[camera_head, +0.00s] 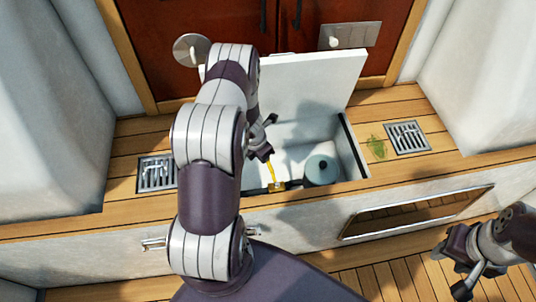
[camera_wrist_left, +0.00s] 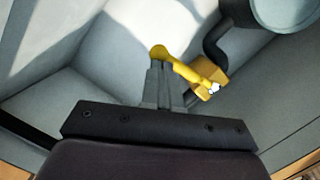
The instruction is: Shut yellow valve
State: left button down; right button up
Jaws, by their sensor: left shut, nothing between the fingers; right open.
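In the left wrist view the lever (camera_wrist_left: 183,68) runs from the orange-yellow body (camera_wrist_left: 208,78) leftward to a rounded end. My left gripper (camera_head: 265,150) reaches into the locker. In the left wrist view its fingers (camera_wrist_left: 160,68) are shut and empty, with their tips at the lever's rounded end; I cannot tell whether they touch it. My right gripper (camera_head: 458,270) is open and empty at the lower right.
The raised white lid (camera_head: 318,80) stands behind the locker (camera_head: 355,150). A grey-blue round canister (camera_head: 321,169) is right of the valve, and a dark hose (camera_wrist_left: 214,52) curves behind the valve body. Metal grates (camera_head: 407,138) flank the locker.

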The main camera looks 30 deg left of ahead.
pick_arm(q)
jog(key=shift+w+d+m+p, duration=0.4)
jog(key=shift+m+p, duration=0.25)
jog(key=shift+m, duration=0.15)
pick_arm(e)
jog(key=shift+r, duration=0.95)
pick_arm(q)
jog(key=shift+f, duration=0.1)
